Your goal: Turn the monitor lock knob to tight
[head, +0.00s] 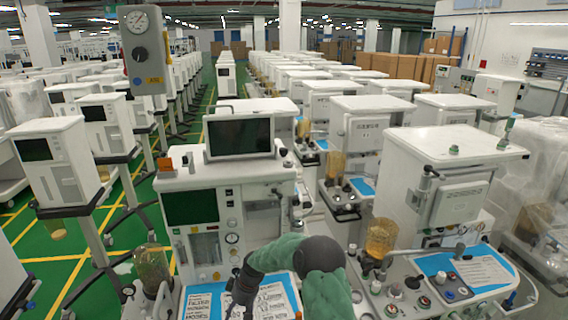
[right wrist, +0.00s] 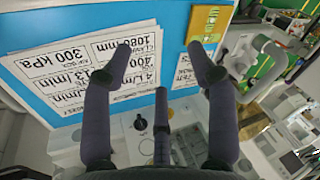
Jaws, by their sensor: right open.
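The monitor (head: 238,136) has a dark screen and stands upright on top of the white cart (head: 225,178) in front of me. A small dark part shows at its right edge, but I cannot tell whether it is the lock knob. My right arm is green and dark and reaches in from the bottom middle. My right gripper (head: 240,292) is low, in front of the cart, over its worktop. In the right wrist view its dark fingers (right wrist: 152,75) are spread apart with nothing between them. My left gripper is not in view.
Printed sheets (right wrist: 125,65) lie on a blue surface (right wrist: 50,15) beyond the right gripper's fingers, with a yellow plate (right wrist: 210,22) beside them. A glass canister (head: 152,268) stands at the worktop's left. Another cart (head: 455,145) stands close at right.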

